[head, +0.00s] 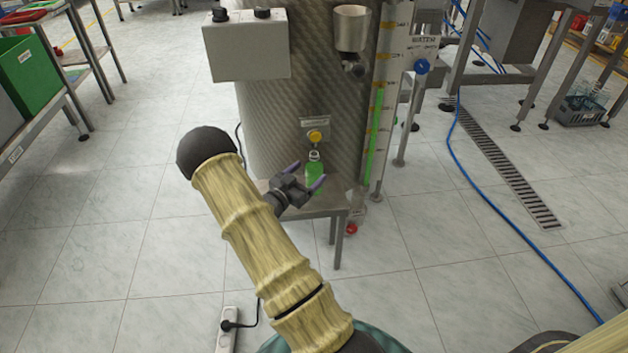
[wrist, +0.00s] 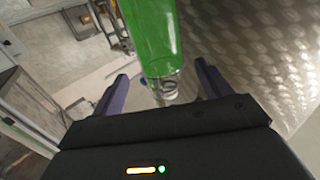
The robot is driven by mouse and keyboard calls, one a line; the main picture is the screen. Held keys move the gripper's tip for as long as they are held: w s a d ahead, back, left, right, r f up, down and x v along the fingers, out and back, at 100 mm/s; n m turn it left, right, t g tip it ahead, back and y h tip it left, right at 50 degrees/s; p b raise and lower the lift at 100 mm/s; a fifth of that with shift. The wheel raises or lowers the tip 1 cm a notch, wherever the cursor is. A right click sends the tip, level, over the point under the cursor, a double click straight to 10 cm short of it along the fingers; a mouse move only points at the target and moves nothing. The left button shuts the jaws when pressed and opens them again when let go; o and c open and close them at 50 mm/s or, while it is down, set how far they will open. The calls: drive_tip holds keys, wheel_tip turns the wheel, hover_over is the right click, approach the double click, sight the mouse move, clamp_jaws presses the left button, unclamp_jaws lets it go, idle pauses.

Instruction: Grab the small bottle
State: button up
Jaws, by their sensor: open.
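The small bottle (head: 314,166) holds green liquid and has a clear neck. It stands upright on a small metal stand (head: 334,202), below a yellow-knobbed tap (head: 315,136) on the large metal tank. My gripper (head: 306,178) is open at the bottle, with one purple finger to its left and one to its right. In the wrist view the green bottle (wrist: 155,35) lies between the two purple fingers of my gripper (wrist: 160,88), with a gap at the left finger.
The textured tank (head: 270,120) stands right behind the bottle. A level gauge with green liquid (head: 375,135) and a red knob (head: 351,229) are to the right. A blue hose (head: 500,220) crosses the floor.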

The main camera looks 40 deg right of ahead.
sight(318, 164)
drive_tip(key=shift+w+d, duration=0.1)
drive_tip(key=shift+d, duration=0.25)
drive_tip(key=shift+w+d+f+b, duration=0.1)
drive_tip(key=shift+d+b, duration=0.2)
drive_tip(key=b+x, duration=0.2)
drive_tip(key=x, duration=0.2)
drive_tip(key=shift+w+d, duration=0.2)
drive_tip(key=c, duration=1.3)
